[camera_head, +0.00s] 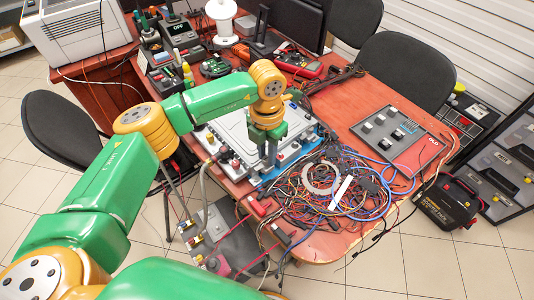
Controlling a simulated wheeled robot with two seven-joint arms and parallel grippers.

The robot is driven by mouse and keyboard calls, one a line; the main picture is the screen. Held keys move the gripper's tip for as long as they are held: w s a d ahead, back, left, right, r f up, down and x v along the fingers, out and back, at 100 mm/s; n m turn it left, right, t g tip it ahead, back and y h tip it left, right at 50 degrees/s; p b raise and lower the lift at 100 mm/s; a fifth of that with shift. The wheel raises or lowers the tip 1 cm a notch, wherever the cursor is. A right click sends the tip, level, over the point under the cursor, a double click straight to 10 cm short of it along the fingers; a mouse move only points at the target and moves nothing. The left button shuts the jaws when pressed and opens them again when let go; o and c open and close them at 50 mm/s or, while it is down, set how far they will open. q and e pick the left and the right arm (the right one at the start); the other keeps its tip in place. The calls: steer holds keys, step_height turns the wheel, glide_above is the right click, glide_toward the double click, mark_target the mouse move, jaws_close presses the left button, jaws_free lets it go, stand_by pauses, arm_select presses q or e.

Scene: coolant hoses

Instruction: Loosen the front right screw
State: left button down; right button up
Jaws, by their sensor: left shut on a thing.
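A grey-white plate unit (232,135) on a blue base lies on the red table. My left gripper (270,160) comes down from the orange wrist joint, pointing straight down at the plate's near right corner. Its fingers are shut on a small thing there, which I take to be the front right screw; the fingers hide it. Small knobs and fittings show along the plate's near left edge. My right gripper is not in view.
A tangle of coloured wires (325,190) lies just right of my left gripper. A grey switch panel (388,129) is farther right. Tools, a monitor (295,22) and a white spool (221,18) crowd the back. Hoses and boxes stand below the table's near edge.

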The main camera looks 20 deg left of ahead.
arm_select(q)
steer(key=shift+n, duration=0.7)
steer(key=c, duration=0.7)
jaws_free()
step_height(320, 180, up, 7)
steer(key=shift+r+b, duration=0.1)
steer(key=shift+b, duration=0.5)
steer(key=shift+s, duration=0.1)
